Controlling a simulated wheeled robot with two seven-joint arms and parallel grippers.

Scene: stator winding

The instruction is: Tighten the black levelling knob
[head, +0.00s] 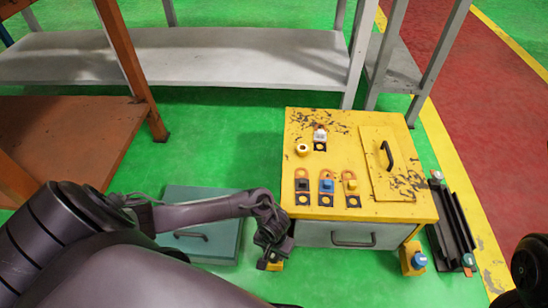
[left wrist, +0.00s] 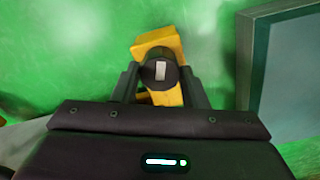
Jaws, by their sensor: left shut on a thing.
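The black levelling knob (left wrist: 160,72) shows in the left wrist view as a round dark cap with a pale bar mark on top. It sits on a yellow foot (left wrist: 158,42), which also shows at the cabinet's front left corner in the head view (head: 275,266). My left gripper (head: 272,246) points down there and is shut on the knob, with one finger on each side of it in the left wrist view (left wrist: 160,85). In the head view the gripper hides the knob. My right gripper is not in view.
The yellow-topped cabinet (head: 345,205) stands beside my left gripper and carries several coloured switches. A yellow foot with a blue knob (head: 419,259) is at its front right. A teal box (head: 207,246) lies left of the gripper. A black rail (head: 453,225) lies right.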

